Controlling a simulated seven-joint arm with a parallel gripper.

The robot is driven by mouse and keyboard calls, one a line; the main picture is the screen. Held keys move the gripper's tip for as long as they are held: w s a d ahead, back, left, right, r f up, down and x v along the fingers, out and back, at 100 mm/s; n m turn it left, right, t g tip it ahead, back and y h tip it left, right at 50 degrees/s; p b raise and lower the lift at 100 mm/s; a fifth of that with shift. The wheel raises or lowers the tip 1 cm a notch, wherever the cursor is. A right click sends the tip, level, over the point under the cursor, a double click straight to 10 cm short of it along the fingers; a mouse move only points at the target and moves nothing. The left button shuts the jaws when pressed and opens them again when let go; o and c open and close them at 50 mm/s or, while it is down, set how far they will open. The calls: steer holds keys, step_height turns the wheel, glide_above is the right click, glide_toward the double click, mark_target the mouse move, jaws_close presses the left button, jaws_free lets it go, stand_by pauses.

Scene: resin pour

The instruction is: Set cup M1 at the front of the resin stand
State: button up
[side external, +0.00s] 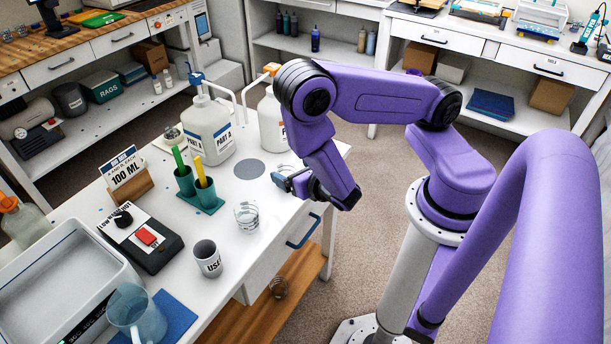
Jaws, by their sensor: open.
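My gripper (287,181) is open near the right edge of the white worktable (270,222). A clear cup (284,171), partly hidden, shows right by the fingers; I cannot tell if it sits between them. Another clear cup (246,216) stands upright on the table, left of and nearer than my gripper. No M1 mark is readable on either. A white jug marked PART A (212,130) and a second white pump jug (271,124) stand at the back of the table. A grey disc (249,169) lies bare before them. I cannot make out a separate stand.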

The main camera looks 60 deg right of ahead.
steer(key=s+a+r+m+g+y, duration=0.3)
steer(key=s+r+m+g, duration=0.3)
steer(key=s+r+m, duration=0.3)
steer(key=s+a+r+m+g+y, duration=0.2)
steer(key=s+r+m+g, duration=0.4)
steer(key=s+r+m, duration=0.3)
steer(key=shift+s+a+r+m+y, duration=0.3)
steer(key=shift+s+a+m+y, duration=0.1)
steer(key=shift+s+a+m, duration=0.1)
